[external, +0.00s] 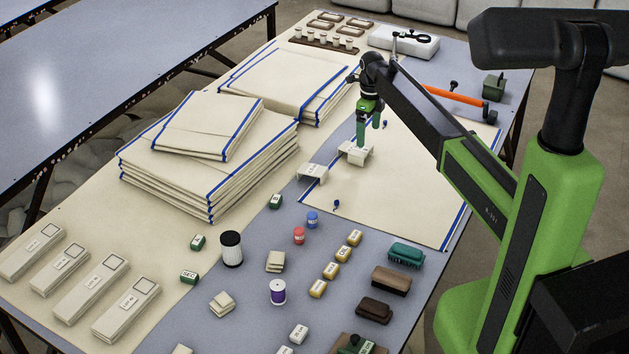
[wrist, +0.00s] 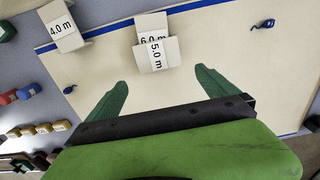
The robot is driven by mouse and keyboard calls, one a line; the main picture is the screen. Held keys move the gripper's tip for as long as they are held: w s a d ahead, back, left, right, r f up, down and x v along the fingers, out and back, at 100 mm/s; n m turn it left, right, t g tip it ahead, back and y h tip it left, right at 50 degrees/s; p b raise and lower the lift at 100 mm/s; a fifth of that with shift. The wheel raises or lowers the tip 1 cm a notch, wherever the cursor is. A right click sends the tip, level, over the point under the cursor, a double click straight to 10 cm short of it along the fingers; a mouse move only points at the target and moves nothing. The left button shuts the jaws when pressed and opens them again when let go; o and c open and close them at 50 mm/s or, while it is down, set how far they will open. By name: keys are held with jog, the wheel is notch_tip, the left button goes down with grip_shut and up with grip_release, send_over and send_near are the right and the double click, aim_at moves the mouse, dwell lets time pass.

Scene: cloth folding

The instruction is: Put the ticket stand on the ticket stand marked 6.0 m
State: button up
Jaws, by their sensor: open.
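The white ticket stand labelled 5.0 m (wrist: 156,56) overlaps the stand marked 6.0 m (wrist: 152,24) in the wrist view and hides the lower part of its label. They look stacked or touching; I cannot tell exactly how they meet. In the external view this white pair (external: 355,154) is at the left edge of the large cloth. My gripper (external: 368,130) is open, pointing down just above and beside the pair. In the wrist view its green fingers (wrist: 163,92) are apart with nothing between them, and the 5.0 m stand lies beyond the tips.
Another stand, marked 4.0 m (wrist: 61,28), is to the left, also in the external view (external: 312,172). The large cloth (external: 400,190) lies flat with small blue pins (external: 336,204). Folded cloth stacks (external: 205,160) rise on the left. Jars and blocks fill the front.

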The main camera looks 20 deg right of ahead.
notch_tip(320, 180, up, 7)
jog(key=p, duration=0.5)
jog(key=s+d+n, duration=0.2)
jog(key=s+n, duration=1.1)
jog(key=s, duration=0.4)
jog(key=s+d+n, duration=0.3)
jog(key=s+n, duration=1.1)
jog(key=s, duration=0.3)
jog(key=shift+s+d, duration=0.25)
